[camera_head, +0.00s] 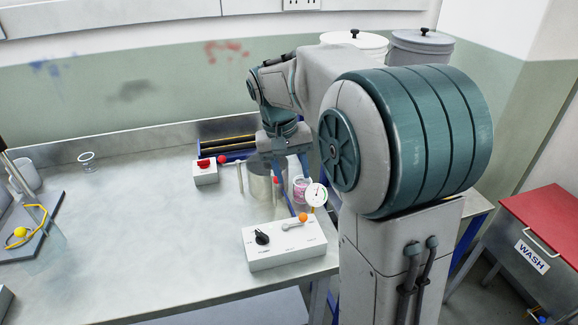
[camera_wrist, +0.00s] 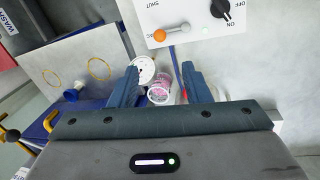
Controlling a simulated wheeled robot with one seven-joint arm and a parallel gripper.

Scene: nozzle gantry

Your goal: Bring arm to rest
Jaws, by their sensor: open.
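My gripper (camera_wrist: 159,68) is open, and its two blue fingers point down over the bench in the wrist view. In the head view my gripper (camera_head: 279,166) hangs below my bent arm near the back right of the bench. A clear cup with pink contents (camera_wrist: 158,93) shows between the fingers in the wrist view, beside a round dial gauge (camera_wrist: 143,70). The cup (camera_head: 299,190) and gauge (camera_head: 316,194) also show in the head view, just right of the gripper. I see nothing held; whether a finger touches anything, I cannot tell.
A control box (camera_head: 285,246) with a black knob and orange-tipped lever stands in front. A metal cylinder (camera_head: 260,184) and a red-button box (camera_head: 205,173) stand close by. A dark tray (camera_head: 50,215) lies at the far left. The bench's middle left (camera_head: 140,230) is clear.

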